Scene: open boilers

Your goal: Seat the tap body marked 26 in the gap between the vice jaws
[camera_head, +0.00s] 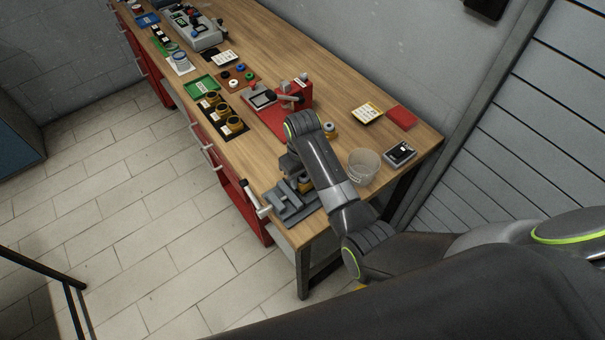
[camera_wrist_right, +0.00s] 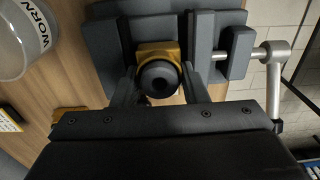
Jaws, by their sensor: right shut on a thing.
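My right gripper (camera_wrist_right: 160,90) is shut on a brass tap body (camera_wrist_right: 158,52) with a dark round opening facing the wrist camera. The tap body is at the grey vice (camera_wrist_right: 112,38), with grey vice parts to both sides of it. I cannot tell how deep it sits between the jaws. No number 26 is readable on it. In the head view the vice (camera_head: 283,207) stands at the bench's near end, and my right gripper (camera_head: 301,172) reaches down over it, hiding most of the tap body. My left gripper is not in view.
A clear bin (camera_head: 363,167) marked WORN stands right of my right arm. Several brass parts (camera_head: 222,115) sit on a dark mat farther along the bench, beside a red fixture (camera_head: 293,103). The vice handle (camera_head: 253,200) sticks out over the bench's front edge.

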